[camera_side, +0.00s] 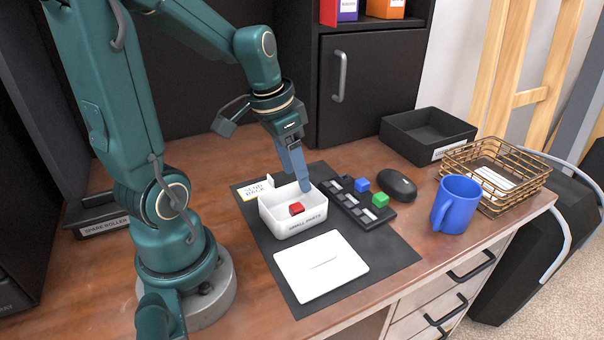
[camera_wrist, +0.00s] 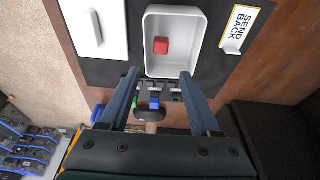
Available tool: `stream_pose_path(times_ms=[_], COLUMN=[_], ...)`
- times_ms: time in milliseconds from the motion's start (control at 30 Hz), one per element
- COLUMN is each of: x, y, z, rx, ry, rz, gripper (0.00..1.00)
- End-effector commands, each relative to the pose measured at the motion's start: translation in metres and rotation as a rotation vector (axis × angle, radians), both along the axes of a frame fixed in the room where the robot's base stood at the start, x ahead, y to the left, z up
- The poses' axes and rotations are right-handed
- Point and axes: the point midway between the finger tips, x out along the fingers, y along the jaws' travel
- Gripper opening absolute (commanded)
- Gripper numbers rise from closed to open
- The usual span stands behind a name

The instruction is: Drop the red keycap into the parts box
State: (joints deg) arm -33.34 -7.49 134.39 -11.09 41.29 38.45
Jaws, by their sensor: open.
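The red keycap (camera_side: 297,209) lies inside the white parts box (camera_side: 292,230), which is labelled "small parts". In the wrist view the red keycap (camera_wrist: 161,46) rests on the floor of the parts box (camera_wrist: 150,72), apart from its walls. My gripper (camera_side: 304,188) is above the box's back right edge in the side view. In the wrist view my gripper (camera_wrist: 162,75) has its two fingers wide apart with nothing between them, and the keycap is beyond the fingertips.
A dark key strip (camera_side: 352,203) with a blue keycap (camera_side: 362,185) and a green keycap (camera_side: 380,199) lies right of the box. A white plate (camera_side: 321,266) lies in front.

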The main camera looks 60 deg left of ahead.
Motion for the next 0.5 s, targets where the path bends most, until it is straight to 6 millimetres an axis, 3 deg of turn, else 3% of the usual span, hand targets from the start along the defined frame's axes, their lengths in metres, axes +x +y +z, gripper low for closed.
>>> stream_pose_path(times_ms=[500], x=[-0.011], y=[0.0], z=[0.047], rx=[0.002], ry=[-0.003], rz=[0.001], gripper=[0.64])
